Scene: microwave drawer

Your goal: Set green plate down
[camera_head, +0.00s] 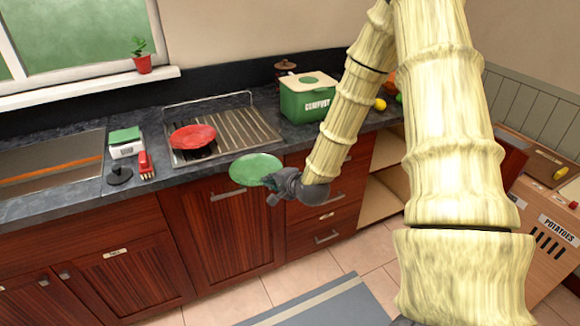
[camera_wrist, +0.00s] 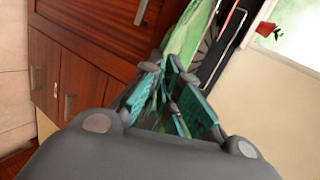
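The green plate (camera_head: 254,168) is held out in front of the counter, roughly level and near the counter's front edge. My gripper (camera_head: 272,183) is shut on the plate's right-hand rim. In the wrist view the plate (camera_wrist: 190,32) runs away from between my gripper's fingers (camera_wrist: 170,80), partly hidden by them. In the head view the plate overlaps the counter edge and a wooden cabinet front; I cannot tell its exact height above the counter.
A red plate (camera_head: 192,136) lies on the ribbed drainboard (camera_head: 240,128). A green compost bin (camera_head: 308,97) stands right of it. A red-handled brush (camera_head: 146,165), a black stopper (camera_head: 119,174) and a small green-topped box (camera_head: 126,143) sit left. Bare counter (camera_head: 200,172) runs along the front edge.

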